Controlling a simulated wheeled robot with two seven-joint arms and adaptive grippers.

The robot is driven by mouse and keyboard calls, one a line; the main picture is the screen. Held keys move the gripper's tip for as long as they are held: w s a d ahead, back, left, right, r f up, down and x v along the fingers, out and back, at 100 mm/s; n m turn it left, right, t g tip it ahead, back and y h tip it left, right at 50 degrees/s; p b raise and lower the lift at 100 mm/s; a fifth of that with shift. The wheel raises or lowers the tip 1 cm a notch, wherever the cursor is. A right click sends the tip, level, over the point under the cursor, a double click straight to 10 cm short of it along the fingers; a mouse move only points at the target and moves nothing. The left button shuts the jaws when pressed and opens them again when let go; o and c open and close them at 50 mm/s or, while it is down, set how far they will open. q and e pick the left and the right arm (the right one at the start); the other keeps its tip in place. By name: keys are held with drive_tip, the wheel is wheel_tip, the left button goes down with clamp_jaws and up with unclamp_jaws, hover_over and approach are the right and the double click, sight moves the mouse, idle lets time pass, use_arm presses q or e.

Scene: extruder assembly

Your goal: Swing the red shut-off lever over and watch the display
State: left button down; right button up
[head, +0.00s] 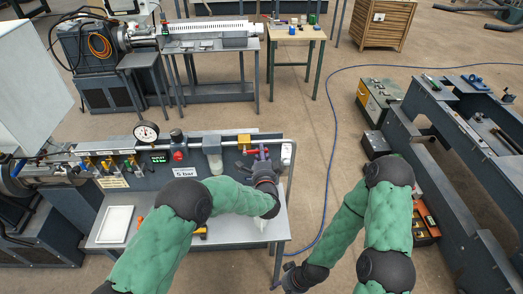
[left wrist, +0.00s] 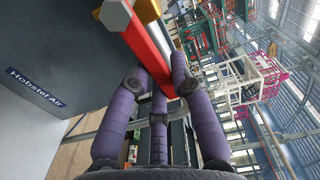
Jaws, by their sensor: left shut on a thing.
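In the head view this gripper (head: 262,162) is at the right end of the pipe panel and largely covers the lever. A small green-lit display (head: 158,158) sits on the panel to the left; its reading is too small to tell. My right gripper (head: 292,278) hangs low, away from the bench, with its fingers unclear.
A round gauge (head: 146,131) stands above the pipe, and a "5 bar" label (head: 186,172) is below it. A white tray (head: 115,224) lies on the bench. A blue hose (head: 331,130) crosses the floor. A grey machine frame (head: 440,170) stands at right.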

use_arm(q)
drive_tip(key=shift+f+m, duration=0.2)
drive_tip(key=shift+m, duration=0.1)
idle(0.4)
drive_tip(key=c, duration=1.1)
unclamp_jaws()
drive_tip(key=shift+o, duration=0.2)
drive_tip(key=s, duration=1.2)
